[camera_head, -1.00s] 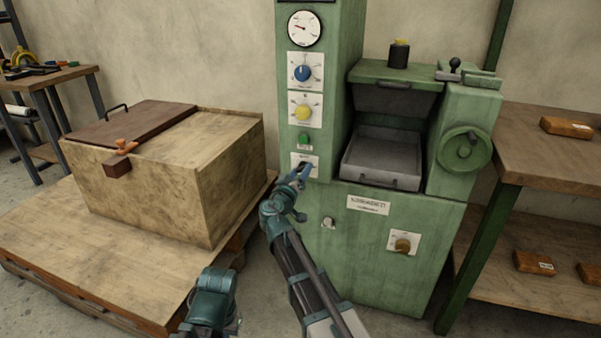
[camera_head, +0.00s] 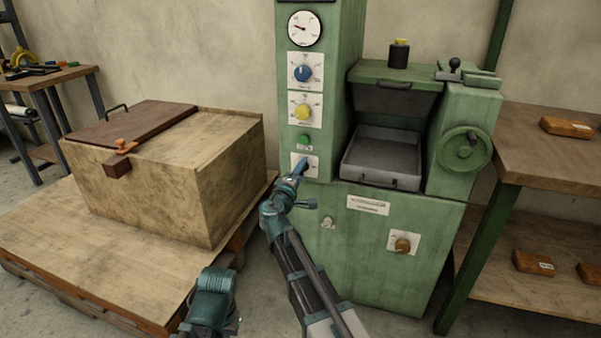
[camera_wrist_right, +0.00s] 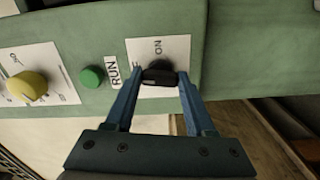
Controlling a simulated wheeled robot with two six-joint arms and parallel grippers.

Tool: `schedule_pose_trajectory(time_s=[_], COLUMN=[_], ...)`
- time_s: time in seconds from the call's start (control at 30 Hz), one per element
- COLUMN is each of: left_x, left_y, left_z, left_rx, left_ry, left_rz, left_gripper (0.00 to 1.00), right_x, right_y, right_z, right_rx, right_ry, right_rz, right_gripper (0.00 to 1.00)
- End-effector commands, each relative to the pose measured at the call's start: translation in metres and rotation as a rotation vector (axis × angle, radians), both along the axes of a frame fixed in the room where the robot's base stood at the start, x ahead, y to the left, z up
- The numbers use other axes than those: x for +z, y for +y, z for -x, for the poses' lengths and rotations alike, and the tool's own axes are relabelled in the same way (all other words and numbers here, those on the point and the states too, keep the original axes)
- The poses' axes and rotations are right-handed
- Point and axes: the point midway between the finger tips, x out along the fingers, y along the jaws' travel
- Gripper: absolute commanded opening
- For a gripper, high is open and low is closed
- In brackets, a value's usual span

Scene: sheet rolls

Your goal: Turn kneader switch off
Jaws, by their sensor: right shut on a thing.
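The kneader switch is a small black knob (camera_wrist_right: 158,76) on a white plate marked ON, low on the green kneader's control column. In the right wrist view the two blue fingers of my right gripper (camera_wrist_right: 160,84) close on the knob from both sides. In the head view the same right gripper (camera_head: 298,170) reaches up to the switch plate (camera_head: 312,160) and hides most of the knob. Part of my left arm shows at the bottom of the head view, but its fingers cannot be made out.
Above the switch are a green RUN button (camera_head: 303,139), a yellow dial (camera_head: 303,112) and a blue dial (camera_head: 303,73). The open kneader tray (camera_head: 382,160) is to the right. A wooden crate (camera_head: 220,185) stands on a pallet at left.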

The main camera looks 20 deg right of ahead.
Motion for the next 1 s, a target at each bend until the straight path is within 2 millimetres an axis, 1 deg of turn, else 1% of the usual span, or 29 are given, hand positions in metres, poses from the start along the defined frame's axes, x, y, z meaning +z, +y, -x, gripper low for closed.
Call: schedule_pose_trajectory(time_s=[0.2,0.4,0.87,0.9,0.97,1.0], left_x=[-0.0002,-0.0002,-0.0002,-0.0002,-0.0002,-0.0002], left_y=[0.0000,0.0000,0.0000,0.0000,0.0000,0.0000], left_z=[0.0000,0.0000,0.0000,0.0000,0.0000,0.0000], left_rx=[0.000,0.000,0.000,0.000,0.000,0.000], left_ry=[0.000,0.000,0.000,0.000,0.000,0.000], left_rz=[0.000,0.000,0.000,0.000,0.000,0.000], left_gripper=[0.00,0.00,0.00,0.00,0.00,0.00], right_x=[-0.0005,-0.0005,-0.0005,-0.0005,-0.0006,-0.0004], right_y=[0.0006,0.0007,0.0008,0.0008,0.0007,0.0008], right_z=[0.0004,0.0005,0.0005,0.0005,0.0006,0.0005], right_rx=[0.001,0.001,0.001,0.001,0.001,0.001], right_ry=[0.053,0.077,0.083,0.083,0.083,0.083], right_rz=[0.077,0.113,0.121,0.121,0.121,0.121], right_gripper=[0.00,0.00,0.00,0.57,0.68,0.75])
